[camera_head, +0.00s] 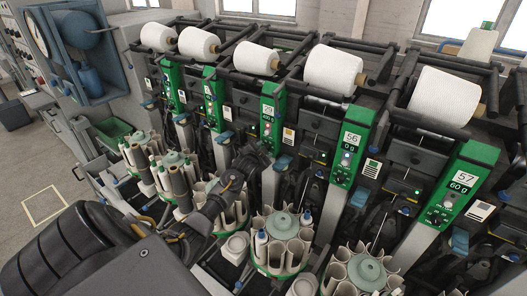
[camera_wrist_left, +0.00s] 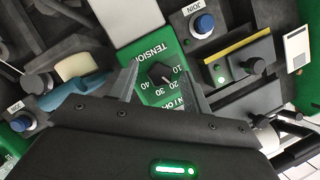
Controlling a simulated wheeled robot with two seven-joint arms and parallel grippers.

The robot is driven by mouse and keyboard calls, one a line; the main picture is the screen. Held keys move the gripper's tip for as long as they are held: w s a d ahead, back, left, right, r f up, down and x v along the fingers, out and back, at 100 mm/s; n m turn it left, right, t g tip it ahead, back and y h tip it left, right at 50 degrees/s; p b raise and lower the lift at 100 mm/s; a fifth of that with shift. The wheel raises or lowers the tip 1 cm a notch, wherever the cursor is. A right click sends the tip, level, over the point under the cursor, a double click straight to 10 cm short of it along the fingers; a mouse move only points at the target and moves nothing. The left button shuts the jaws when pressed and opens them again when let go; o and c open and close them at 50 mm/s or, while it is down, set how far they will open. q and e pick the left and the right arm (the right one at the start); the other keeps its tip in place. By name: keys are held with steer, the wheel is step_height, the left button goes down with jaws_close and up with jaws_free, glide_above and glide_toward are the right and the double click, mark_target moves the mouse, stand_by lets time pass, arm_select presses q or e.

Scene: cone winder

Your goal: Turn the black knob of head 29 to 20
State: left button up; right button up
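The black tension knob (camera_wrist_left: 160,72) sits on a green panel (camera_wrist_left: 145,52) in the left wrist view. Its dial reads 10, 20, 30 and 40 beside and below it; I cannot tell surely which number it points to. My left gripper (camera_wrist_left: 162,68) is open, with one finger on each side of the knob; contact is not clear. In the head view my left gripper (camera_head: 262,152) is at the lower end of a green head panel (camera_head: 268,110) whose number is small, seemingly 29. The arm hides the knob there. My right gripper is not in view.
Heads 56 (camera_head: 350,140) and 57 (camera_head: 462,185) stand to the right. White cones (camera_head: 333,68) lie above the heads. Round green-based bobbin magazines (camera_head: 283,240) stand in front, close to my arm. A blue JOIN button (camera_wrist_left: 203,24) is near the knob.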

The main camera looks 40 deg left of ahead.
arm_select(q)
steer(key=b+v, duration=0.2)
steer(key=v, duration=0.9)
steer(key=shift+b, duration=0.3)
